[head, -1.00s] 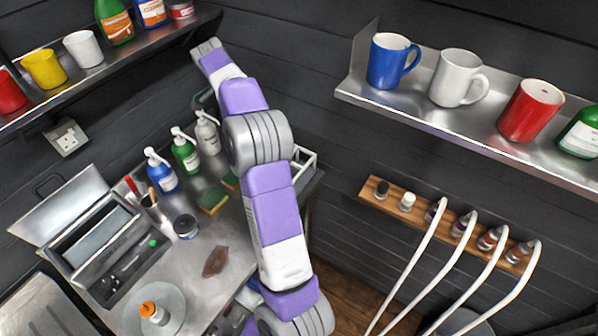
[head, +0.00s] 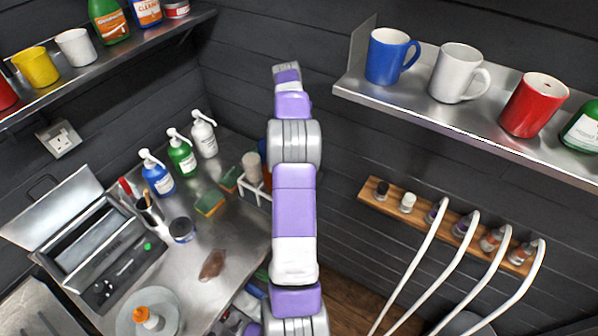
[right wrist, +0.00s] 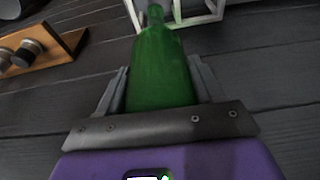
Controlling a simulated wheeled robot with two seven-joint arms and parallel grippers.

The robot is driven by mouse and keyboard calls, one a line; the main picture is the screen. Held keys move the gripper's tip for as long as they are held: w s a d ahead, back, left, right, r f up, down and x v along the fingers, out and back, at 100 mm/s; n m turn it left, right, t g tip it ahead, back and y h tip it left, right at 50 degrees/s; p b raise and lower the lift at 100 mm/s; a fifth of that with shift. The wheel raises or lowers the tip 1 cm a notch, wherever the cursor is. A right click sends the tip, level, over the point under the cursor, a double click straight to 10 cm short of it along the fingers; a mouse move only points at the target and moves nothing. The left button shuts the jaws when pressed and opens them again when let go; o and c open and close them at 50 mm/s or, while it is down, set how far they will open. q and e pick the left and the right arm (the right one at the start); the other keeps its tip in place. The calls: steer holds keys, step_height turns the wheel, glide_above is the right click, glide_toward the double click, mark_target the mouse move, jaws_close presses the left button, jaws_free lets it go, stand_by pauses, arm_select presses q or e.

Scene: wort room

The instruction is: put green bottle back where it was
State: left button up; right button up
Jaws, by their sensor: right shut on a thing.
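A green bottle (right wrist: 163,65) shows in the right wrist view, between the fingers of my right gripper (right wrist: 158,88), which is shut on it. Its narrow neck points away from the gripper, toward a white rack (right wrist: 205,14) at the top. In the head view my right arm stretches up the middle, and its gripper and the held bottle are hidden. Other green bottles are a pump bottle (head: 182,157) on the counter, one on the left shelf (head: 108,20) and one at the right shelf's end (head: 583,130). My left gripper is not in view.
The right shelf (head: 450,125) holds blue, white and red mugs. Below it is a wooden strip (head: 420,218) with knobs and white hoses. The steel counter (head: 235,235) holds pump bottles, a sponge and an open metal box (head: 70,235). A white rack (head: 255,195) is partly behind my arm.

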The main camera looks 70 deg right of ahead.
step_height(320, 180, down, 10)
steer(key=shift+r, duration=0.1)
stand_by(0.4)
steer(key=o, duration=1.1)
